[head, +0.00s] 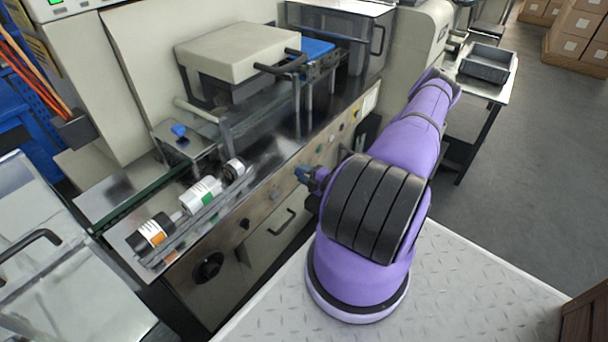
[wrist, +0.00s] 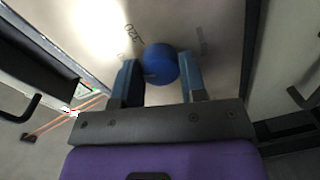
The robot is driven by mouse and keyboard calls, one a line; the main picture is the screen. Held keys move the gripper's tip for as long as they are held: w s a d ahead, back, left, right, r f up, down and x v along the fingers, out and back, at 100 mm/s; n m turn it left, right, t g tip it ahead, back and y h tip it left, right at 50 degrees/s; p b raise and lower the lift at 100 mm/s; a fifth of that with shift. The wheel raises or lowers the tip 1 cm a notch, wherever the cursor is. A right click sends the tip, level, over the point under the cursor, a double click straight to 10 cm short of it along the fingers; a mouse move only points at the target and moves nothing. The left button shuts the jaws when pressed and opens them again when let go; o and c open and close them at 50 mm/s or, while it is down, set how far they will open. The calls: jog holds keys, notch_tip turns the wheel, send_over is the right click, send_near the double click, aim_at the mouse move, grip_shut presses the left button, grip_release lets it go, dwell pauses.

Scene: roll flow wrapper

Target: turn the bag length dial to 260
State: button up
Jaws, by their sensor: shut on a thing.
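The bag length dial, a round blue knob (wrist: 160,63), sits on the pale panel (wrist: 185,20) in the wrist view. The two blue-grey fingers of my gripper (wrist: 159,80) stand on either side of the knob and are shut on it. Printed marks lie around the knob; one at upper left looks like 320, and the others are too faint or blurred to read. The dial's pointer is hard to make out. In the head view my gripper (head: 308,176) is at the machine's front panel, small and partly hidden by my purple arm, and the dial cannot be told apart there.
Other knobs and buttons dot the front panel (head: 275,195), with a black round knob (head: 208,267) and a drawer handle (head: 283,222) lower left. Several rolls (head: 200,193) lie on the machine's bed. A grey bin (head: 487,63) stands on a side table.

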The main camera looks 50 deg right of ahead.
jog(key=shift+s+m, duration=0.1)
jog(key=shift+m, duration=0.2)
jog(key=o, duration=0.9)
jog(key=s, duration=0.7)
jog(key=s+d, duration=0.1)
jog(key=s, duration=0.2)
jog(key=shift+s+r, duration=0.3)
jog(key=shift+s, duration=0.05)
